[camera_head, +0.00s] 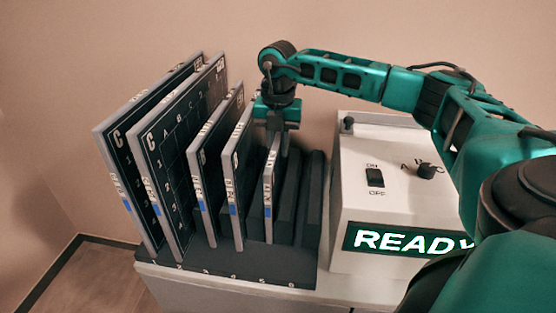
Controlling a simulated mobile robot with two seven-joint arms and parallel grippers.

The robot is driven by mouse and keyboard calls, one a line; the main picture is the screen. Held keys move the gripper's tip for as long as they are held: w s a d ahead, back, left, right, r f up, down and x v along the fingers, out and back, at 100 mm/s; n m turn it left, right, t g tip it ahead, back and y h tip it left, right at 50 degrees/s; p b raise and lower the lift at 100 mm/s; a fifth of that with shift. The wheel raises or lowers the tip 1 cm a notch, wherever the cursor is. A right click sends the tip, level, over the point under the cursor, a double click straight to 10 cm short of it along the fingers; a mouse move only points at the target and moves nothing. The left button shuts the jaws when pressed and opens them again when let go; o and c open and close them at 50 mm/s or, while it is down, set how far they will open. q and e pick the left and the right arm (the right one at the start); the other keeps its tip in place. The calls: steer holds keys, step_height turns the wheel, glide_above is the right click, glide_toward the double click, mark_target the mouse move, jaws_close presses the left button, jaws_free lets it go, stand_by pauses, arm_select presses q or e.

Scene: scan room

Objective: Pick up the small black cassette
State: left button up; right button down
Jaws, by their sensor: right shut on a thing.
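The small black cassette (269,200) has a grey edge with white lettering and a blue mark. It stands upright in the rack (222,257), the rightmost and smallest of the cassettes. My right gripper (281,143) reaches down from above and is shut on the small black cassette near its top back part. The fingers partly hide the cassette's upper end. My left gripper is not in view.
Two large cassettes (172,165) and two medium ones (236,170) stand left of the small one. Empty dark slots (312,200) lie to its right. A white scanner box (385,150) with a switch, a knob and a lit READY sign (405,240) stands at right.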

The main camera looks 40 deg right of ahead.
steer(key=shift+r, duration=0.15)
step_height(320, 180, up, 20)
steer(key=p, duration=0.3)
stand_by(0.4)
step_height(320, 180, up, 9)
steer(key=p, duration=0.3)
stand_by(0.8)
steer(key=shift+d, duration=0.1)
